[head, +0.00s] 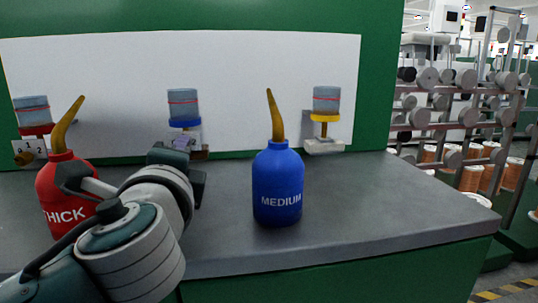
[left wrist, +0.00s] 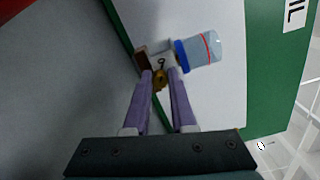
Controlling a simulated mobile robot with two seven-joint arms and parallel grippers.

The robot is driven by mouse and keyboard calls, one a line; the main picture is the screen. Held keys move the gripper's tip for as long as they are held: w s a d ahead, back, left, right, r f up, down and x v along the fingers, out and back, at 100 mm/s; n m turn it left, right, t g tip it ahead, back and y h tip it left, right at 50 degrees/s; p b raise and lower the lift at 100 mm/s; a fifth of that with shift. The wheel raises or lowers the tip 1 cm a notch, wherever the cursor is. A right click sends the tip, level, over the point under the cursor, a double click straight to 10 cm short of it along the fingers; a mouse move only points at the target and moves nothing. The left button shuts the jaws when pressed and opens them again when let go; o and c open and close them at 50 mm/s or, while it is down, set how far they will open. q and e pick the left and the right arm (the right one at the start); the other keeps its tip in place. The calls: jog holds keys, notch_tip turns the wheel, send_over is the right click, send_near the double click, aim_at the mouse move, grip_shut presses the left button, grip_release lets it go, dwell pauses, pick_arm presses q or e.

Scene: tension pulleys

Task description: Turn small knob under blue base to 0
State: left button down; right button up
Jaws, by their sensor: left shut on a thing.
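The blue base (head: 185,123) holds a clear jar (head: 183,103) with a red line, on the white panel in the middle of the head view. The blue base shows tilted in the left wrist view (left wrist: 182,56). Below it is a small brass knob (left wrist: 159,82), which sits between the fingertips of my left gripper (left wrist: 160,74). The gripper is shut on the knob. In the head view my left wrist hides the knob and any dial marks, so its setting cannot be read. My right gripper is not in view.
A red THICK bottle (head: 60,188) stands left, close to my left arm. A blue MEDIUM bottle (head: 278,185) stands right of my wrist. Red-base (head: 38,130) and yellow-base (head: 324,117) jars flank the middle one. The grey counter (head: 390,210) is clear at right.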

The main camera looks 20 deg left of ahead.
pick_arm(q)
jog(key=shift+n, duration=0.5)
jog(key=c, duration=0.7)
grip_release()
jog(key=shift+c, duration=0.2)
jog(key=shift+s, duration=0.1)
jog(key=v, duration=1)
jog(key=shift+p, duration=0.35)
